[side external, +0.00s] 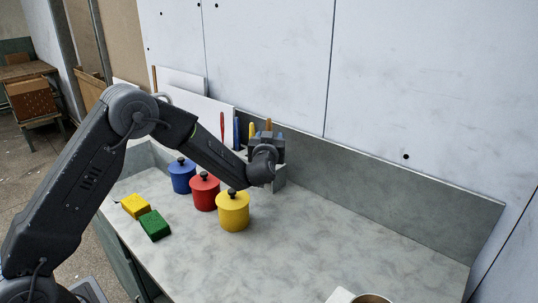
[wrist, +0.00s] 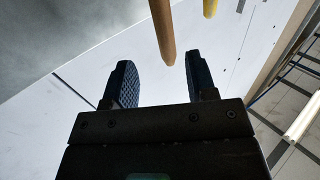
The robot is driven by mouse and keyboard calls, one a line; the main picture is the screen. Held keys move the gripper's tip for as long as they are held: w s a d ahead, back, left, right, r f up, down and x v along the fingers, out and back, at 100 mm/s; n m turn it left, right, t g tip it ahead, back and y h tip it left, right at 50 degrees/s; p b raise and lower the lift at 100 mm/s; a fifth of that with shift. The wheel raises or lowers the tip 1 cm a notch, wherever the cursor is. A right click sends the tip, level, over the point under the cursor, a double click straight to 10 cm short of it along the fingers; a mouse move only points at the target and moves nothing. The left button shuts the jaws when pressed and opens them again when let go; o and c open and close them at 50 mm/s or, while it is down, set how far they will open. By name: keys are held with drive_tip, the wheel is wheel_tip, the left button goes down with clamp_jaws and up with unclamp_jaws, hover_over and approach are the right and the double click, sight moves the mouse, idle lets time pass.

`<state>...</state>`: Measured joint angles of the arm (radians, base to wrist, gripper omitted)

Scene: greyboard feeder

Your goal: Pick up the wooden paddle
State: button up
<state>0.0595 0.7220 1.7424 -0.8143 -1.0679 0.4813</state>
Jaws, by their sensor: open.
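The wooden paddle shows as a light-brown handle (wrist: 163,32) in the wrist view. The paddle's lower part is hidden by my gripper and the grey holder (side external: 280,173) at the back wall.
A yellow handle (side external: 252,130), a blue one (side external: 237,133) and a red one (side external: 222,124) stand close by. Blue (side external: 181,178), red (side external: 204,194) and yellow (side external: 233,213) lidded pots stand in front. Yellow (side external: 135,206) and green (side external: 155,226) sponges lie left. The counter's right is mostly clear.

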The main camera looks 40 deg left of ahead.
sight(270, 127)
drive_tip(key=x, duration=0.7)
drive_tip(key=shift+s+a+r, duration=0.15)
drive_tip(key=shift+s+a, duration=0.15)
drive_tip(key=shift+w+a, duration=0.35)
drive_tip(key=shift+w, duration=0.15)
drive_tip(key=shift+c, duration=0.2)
clamp_jaws()
